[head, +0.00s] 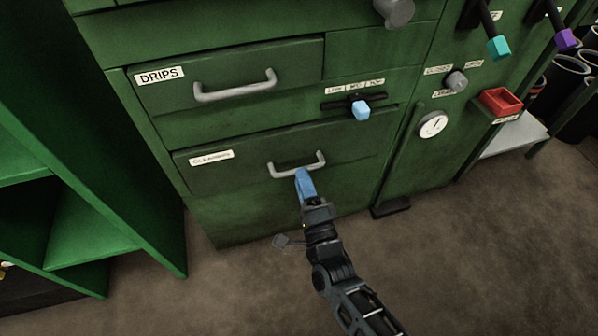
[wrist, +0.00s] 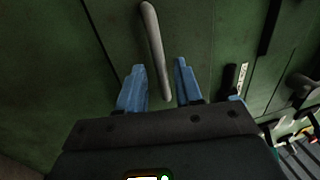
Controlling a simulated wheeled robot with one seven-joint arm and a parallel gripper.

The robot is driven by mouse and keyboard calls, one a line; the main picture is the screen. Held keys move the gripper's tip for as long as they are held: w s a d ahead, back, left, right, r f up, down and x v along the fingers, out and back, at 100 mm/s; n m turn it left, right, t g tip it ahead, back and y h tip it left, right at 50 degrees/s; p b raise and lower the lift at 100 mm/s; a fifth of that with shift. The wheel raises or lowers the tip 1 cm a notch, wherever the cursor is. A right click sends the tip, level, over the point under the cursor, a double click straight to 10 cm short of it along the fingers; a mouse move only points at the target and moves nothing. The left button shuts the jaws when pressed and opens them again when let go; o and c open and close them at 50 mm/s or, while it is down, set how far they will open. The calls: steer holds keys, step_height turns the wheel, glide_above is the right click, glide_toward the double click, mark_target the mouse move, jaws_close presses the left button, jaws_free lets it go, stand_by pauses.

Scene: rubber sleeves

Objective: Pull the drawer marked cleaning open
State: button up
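The drawer marked cleaning (head: 235,165) is the lower drawer of a green cabinet. Its front looks flush with the cabinet, and its label (head: 211,157) is at the upper left. Its grey bar handle (head: 282,171) also shows in the wrist view (wrist: 153,45). My gripper (head: 302,178) has blue fingers and is at the handle in the head view. In the wrist view my gripper (wrist: 160,66) is open, with the handle's bar running between its fingers. I cannot tell whether either finger touches the bar.
Above is a drawer marked drips (head: 235,80) with a similar handle. A slider with a light blue knob (head: 361,110) sits above right of the cleaning handle. Brown floor (head: 450,270) in front is clear.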

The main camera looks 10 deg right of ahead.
steer(key=shift+b+x, duration=0.3)
steer(key=shift+x, duration=1.55)
steer(key=shift+c, duration=0.5)
jaws_close()
